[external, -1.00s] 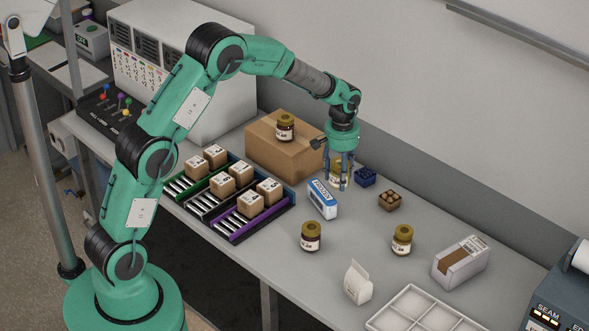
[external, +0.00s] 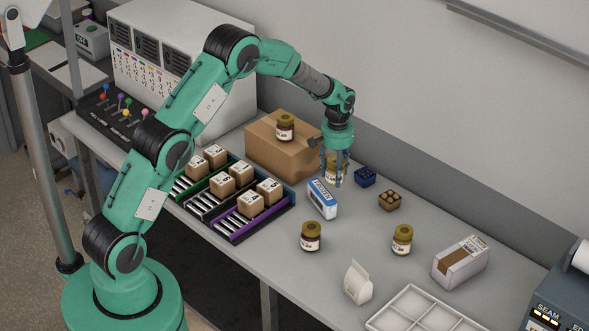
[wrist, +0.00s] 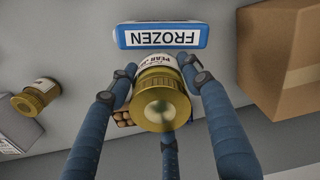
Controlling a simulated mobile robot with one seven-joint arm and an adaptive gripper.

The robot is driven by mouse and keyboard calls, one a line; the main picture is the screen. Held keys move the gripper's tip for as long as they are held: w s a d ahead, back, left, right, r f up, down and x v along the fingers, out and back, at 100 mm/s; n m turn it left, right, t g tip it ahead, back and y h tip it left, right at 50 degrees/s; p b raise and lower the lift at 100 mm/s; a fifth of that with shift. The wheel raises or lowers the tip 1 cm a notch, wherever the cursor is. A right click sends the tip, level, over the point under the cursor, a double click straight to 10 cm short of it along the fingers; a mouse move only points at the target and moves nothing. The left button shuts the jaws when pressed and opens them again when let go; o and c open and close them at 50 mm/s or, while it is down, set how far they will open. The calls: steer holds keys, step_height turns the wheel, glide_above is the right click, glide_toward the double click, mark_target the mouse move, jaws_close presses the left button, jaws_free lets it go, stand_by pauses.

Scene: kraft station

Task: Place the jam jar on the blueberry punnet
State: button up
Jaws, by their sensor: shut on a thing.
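Several gold-lidded jars are in view, and I cannot tell from the external view which is the jam jar. My gripper (external: 338,176) is shut on one jar (external: 331,171), beside the cardboard box. In the wrist view this held jar (wrist: 158,100) stands between my blue fingers, gold lid toward the camera, with a label that seems to read "PEAR". I cannot tell whether it touches the table. The small blue container, apparently the blueberry punnet (external: 365,177), is just right of my gripper. It does not show clearly in the wrist view.
A jar (external: 285,127) stands on the cardboard box (external: 270,155). Other jars (external: 311,237) (external: 402,240) stand on the table. A "FROZEN" box (external: 323,199) is in front of my gripper; a brown carton (external: 390,200) is right of it. Trays with parcels (external: 232,180) lie left.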

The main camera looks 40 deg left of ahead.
steer(key=shift+r, duration=0.1)
glide_above(365, 172)
steer(key=shift+w+f+p, duration=0.15)
steer(key=shift+f+p, duration=0.2)
steer(key=shift+f, duration=0.4)
stand_by(0.5)
steer(key=shift+f, duration=0.1)
steer(key=shift+f, duration=1.65)
steer(key=shift+f, duration=0.15)
steer(key=o, duration=1.5)
step_height(365, 172, up, 12)
steer(key=shift+r, duration=0.1)
